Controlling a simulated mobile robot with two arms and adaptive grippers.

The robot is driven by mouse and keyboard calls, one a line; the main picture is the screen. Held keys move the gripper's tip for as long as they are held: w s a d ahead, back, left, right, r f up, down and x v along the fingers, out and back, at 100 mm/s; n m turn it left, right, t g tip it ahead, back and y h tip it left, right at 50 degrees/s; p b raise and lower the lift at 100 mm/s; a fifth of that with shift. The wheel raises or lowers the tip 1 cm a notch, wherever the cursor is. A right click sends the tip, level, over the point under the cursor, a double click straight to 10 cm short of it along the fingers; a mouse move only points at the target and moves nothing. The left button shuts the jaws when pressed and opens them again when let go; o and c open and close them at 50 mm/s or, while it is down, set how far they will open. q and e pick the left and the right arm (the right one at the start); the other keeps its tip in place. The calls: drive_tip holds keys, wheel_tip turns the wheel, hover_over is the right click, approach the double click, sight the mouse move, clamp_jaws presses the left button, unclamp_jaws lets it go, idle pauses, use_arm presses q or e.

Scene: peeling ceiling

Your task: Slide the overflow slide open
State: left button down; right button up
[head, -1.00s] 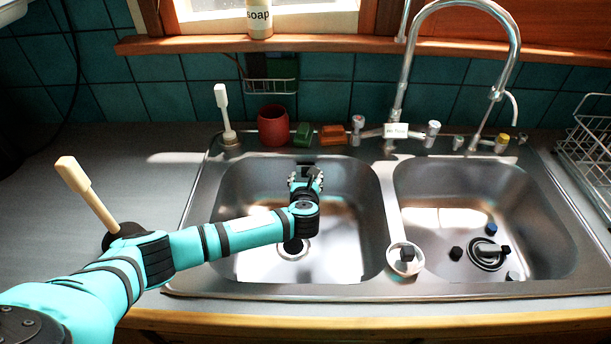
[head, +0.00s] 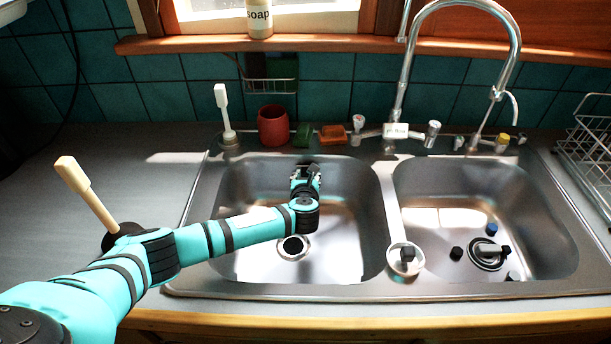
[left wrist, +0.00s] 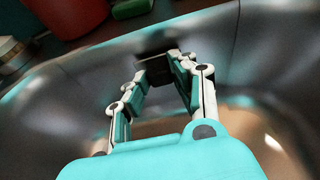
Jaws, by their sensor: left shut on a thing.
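The overflow slide (left wrist: 154,66) is a small dark piece on the back wall of the left basin (head: 345,215), seen in the left wrist view. My left gripper (head: 306,172) reaches across the left basin to that back wall. In the left wrist view, its fingertips (left wrist: 164,68) come in on both sides of the dark piece and are shut on it. In the head view, the gripper hides most of the slide. How far the slide stands open cannot be told. My right gripper is in neither view.
A red cup (head: 273,126), a green sponge (head: 304,136) and an orange block (head: 333,135) stand on the rim behind the basin. The tap (head: 396,105) rises behind the divider. The right basin (head: 430,225) holds several small dark pieces. The left basin's floor is clear around its drain.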

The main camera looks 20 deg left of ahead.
use_arm(q)
drive_tip(key=a+p, duration=0.1)
drive_tip(key=s+a+p, duration=0.1)
drive_tip(key=a, duration=0.1)
drive_tip(key=a+p, duration=0.1)
drive_tip(key=a, duration=0.1)
drive_tip(key=shift+s+r, duration=0.1)
drive_tip(key=shift+s, duration=0.15)
drive_tip(key=shift+a, duration=0.2)
drive_tip(key=shift+d, duration=0.1)
drive_tip(key=c, duration=1.5)
unclamp_jaws()
drive_tip(key=shift+c, duration=0.2)
drive_tip(key=o, duration=0.5)
drive_tip(key=shift+c, duration=0.2)
